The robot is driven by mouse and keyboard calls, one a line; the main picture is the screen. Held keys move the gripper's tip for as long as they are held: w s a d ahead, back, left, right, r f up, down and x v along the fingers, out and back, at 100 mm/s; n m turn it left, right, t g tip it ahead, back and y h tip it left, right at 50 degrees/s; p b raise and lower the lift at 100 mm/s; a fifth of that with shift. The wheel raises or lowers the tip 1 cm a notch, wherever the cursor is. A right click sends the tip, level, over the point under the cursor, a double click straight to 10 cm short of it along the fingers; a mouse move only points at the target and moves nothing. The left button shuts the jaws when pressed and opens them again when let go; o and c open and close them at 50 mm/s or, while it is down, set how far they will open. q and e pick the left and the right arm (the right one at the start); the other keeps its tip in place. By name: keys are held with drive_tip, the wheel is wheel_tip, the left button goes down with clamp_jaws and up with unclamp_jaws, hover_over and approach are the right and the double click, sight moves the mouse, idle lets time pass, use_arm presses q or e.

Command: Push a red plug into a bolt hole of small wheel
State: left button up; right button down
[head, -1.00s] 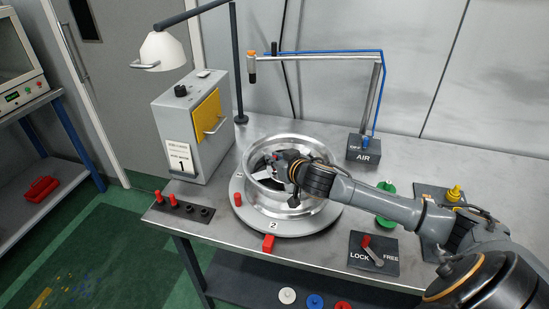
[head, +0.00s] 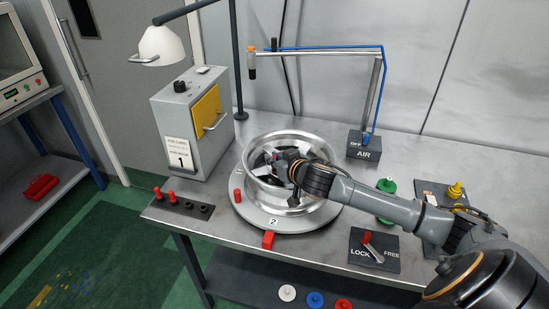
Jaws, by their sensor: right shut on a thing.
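The small wheel (head: 313,219), a silver rim, lies flat on a round turntable marked 2 (head: 248,213). My right gripper (head: 279,160) reaches down into the wheel, over its hub and spokes. It is shut on a small red plug, of which only a red speck shows between the fingers. The wheel's bolt holes are hidden or too small to make out, so I cannot tell whether the plug touches one. Two red plugs (head: 171,197) stand in the dark rack (head: 180,206) at the front left, beside two empty sockets. My left gripper is not in view.
A grey box with a yellow panel (head: 207,113) and a lamp (head: 161,47) stand behind left. An air post (head: 371,100) stands behind right. A LOCK/FREE lever (head: 375,250) and green spool (head: 386,188) lie right.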

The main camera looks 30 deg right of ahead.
drive_tip(key=shift+f+b, duration=0.35)
drive_tip(key=shift+f, duration=0.25)
drive_tip(key=c, duration=1.3)
unclamp_jaws()
drive_tip(key=v, duration=1.2)
